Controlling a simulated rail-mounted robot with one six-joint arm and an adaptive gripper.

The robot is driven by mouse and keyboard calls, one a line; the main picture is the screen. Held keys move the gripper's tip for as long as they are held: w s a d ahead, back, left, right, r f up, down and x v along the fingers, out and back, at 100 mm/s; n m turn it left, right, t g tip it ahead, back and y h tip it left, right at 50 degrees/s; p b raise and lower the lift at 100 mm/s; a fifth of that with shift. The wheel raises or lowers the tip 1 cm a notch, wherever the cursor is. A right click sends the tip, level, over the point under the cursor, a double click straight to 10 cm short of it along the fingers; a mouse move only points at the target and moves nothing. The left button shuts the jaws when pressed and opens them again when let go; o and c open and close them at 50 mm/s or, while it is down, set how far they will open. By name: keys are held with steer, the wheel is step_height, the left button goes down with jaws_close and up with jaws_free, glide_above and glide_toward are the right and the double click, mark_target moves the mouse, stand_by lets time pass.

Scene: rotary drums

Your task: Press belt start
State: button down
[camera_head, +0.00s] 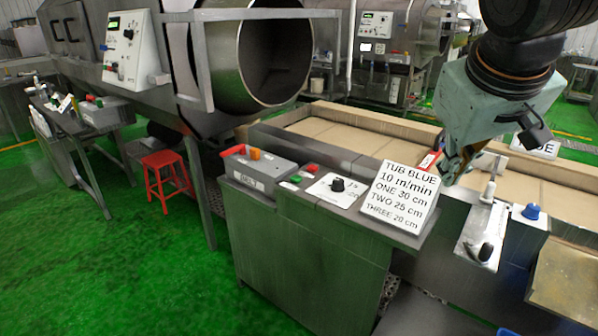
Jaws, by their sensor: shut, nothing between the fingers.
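A grey control box labelled BELT (258,172) sits on the left end of the metal cabinet's top, with a red button (235,150) and an orange button (254,154) on its upper side. Just right of it are a small green button (295,179) and a red button (311,168). Which button is start cannot be read. My gripper (447,171) is at the right, pointing down, shut and empty. It is beside the upper right of the white sign, well to the right of the BELT box; contact with the sign cannot be judged.
A dial plate with a black knob (337,185) and the white TUB BLUE sign (402,194) stand between box and gripper. Levers (488,190) and a blue knob (531,212) are at right. Behind lies the tan-floored trough (350,134); a large drum (273,62) stands upper left.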

steer(key=w+a+n+t+y+p, duration=0.1)
steer(key=w+a+n+p, duration=0.3)
steer(key=w, duration=1.3)
steer(key=w+a+n+t+y+p, duration=0.15)
steer(key=w+a+p, duration=0.35)
steer(key=w, duration=1.2)
steer(key=n+g+y+p, duration=0.1)
steer(key=n+y+p, duration=0.4)
steer(key=n+p, duration=0.3)
glide_above(296, 178)
step_height(296, 178, down, 20)
steer(key=shift+f+b, duration=0.25)
steer(key=shift+b, duration=0.2)
steer(key=shift+f+b, duration=2.8)
steer(key=shift+b, duration=0.05)
steer(key=shift+f+b, duration=0.8)
steer(key=shift+f, duration=0.5)
